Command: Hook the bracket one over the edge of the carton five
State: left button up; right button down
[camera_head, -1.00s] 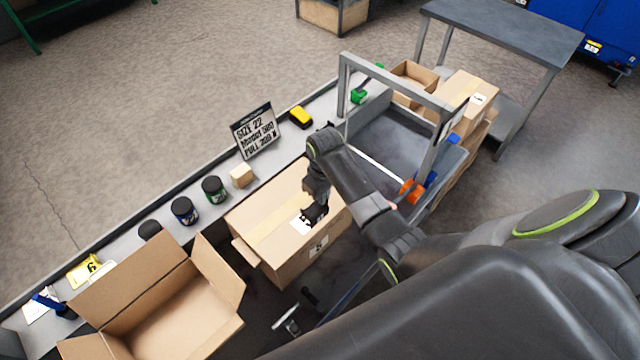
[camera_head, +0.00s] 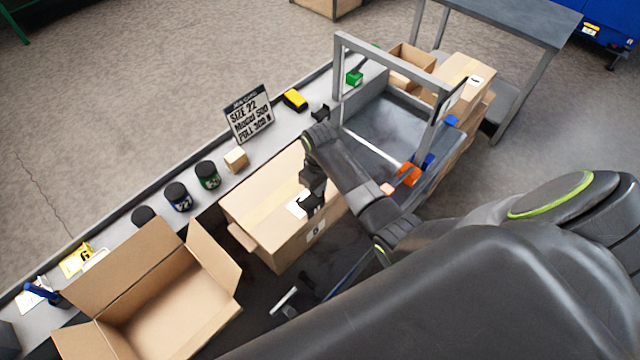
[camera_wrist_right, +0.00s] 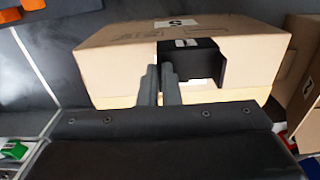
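The closed brown carton five (camera_head: 268,200) stands at the middle of the bench, with a "5" label on its near side. It also fills much of the right wrist view (camera_wrist_right: 115,60). My right gripper (camera_head: 314,178) points down over the carton. Its fingers (camera_wrist_right: 162,85) are close together on the black bracket one (camera_wrist_right: 206,62), which also shows in the head view (camera_head: 311,204). The bracket is near the carton's near top edge, partly covering a white label. I cannot tell whether it touches the carton or is over the edge. My left gripper is not in view.
An open carton (camera_head: 175,305) stands to the left. Jars (camera_head: 207,174), a small box (camera_head: 236,159), a sign (camera_head: 249,115) and a yellow device (camera_head: 295,99) line the far ledge. A grey frame (camera_head: 385,72) rises to the right. A dark object (camera_head: 321,112) lies behind my arm.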

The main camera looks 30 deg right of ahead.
jog(key=shift+f+b, duration=0.9)
jog(key=shift+f, duration=1.7)
jog(key=c, duration=1.6)
grip_release()
jog(key=shift+o, duration=0.2)
jog(key=shift+r, duration=0.1)
notch_tip(320, 180, up, 12)
jog(key=shift+w+r+b, duration=0.1)
jog(key=shift+r+b, duration=0.05)
jog(key=shift+b, duration=0.4)
notch_tip(320, 180, up, 5)
jog(key=p, duration=0.3)
